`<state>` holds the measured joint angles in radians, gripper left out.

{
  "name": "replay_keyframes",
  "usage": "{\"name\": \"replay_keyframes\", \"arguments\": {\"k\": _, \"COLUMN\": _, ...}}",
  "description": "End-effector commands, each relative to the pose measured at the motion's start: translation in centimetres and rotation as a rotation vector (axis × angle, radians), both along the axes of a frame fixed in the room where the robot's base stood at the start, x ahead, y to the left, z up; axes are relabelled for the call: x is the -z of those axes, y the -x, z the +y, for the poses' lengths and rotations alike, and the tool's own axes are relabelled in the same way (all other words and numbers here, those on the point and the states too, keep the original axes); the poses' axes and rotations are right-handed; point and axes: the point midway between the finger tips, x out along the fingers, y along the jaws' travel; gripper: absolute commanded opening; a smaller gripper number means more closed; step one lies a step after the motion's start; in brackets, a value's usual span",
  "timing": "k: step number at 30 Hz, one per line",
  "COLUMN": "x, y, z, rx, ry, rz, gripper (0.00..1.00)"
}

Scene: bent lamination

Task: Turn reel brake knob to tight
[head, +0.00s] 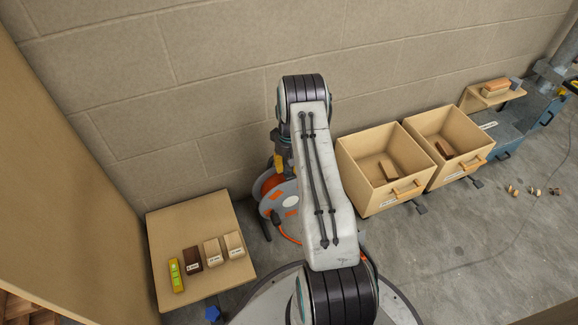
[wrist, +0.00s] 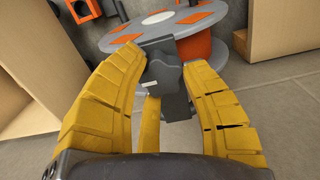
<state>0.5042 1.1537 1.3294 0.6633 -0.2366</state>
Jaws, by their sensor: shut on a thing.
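The cable reel (head: 285,200), with a grey disc and orange patches, stands on the floor by the wall in the head view, partly hidden by my arm. In the wrist view the reel (wrist: 150,27) fills the top middle. Its dark grey brake knob (wrist: 163,74) sits on a dark block in front of the disc. My gripper (wrist: 166,72) has its yellow fingers on both sides of the knob and is shut on it. A third yellow finger shows below. I cannot read any mark for the knob's setting. In the head view my gripper is mostly hidden behind my arm.
A wooden board (head: 185,225) at left holds several small blocks and a yellow-green level (head: 176,275). Two open wooden bins (head: 362,195) stand right of the reel. A blue container (head: 497,140) is farther right. Small pieces lie on the right floor, which is otherwise mostly clear.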

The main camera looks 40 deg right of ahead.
Motion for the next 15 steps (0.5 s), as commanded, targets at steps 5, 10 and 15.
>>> {"name": "replay_keyframes", "arguments": {"k": 5, "x": -0.12, "y": -0.66, "z": 0.2, "rx": -0.001, "ry": 0.008, "rz": -0.013, "gripper": 0.08}}
{"name": "replay_keyframes", "arguments": {"k": 10, "x": -0.15, "y": -0.67, "z": 0.2, "rx": -0.002, "ry": 0.008, "rz": -0.014, "gripper": 0.08}}
{"name": "replay_keyframes", "arguments": {"k": 15, "x": -0.16, "y": -0.66, "z": 0.2, "rx": -0.003, "ry": 0.008, "rz": -0.013, "gripper": 0.5}}
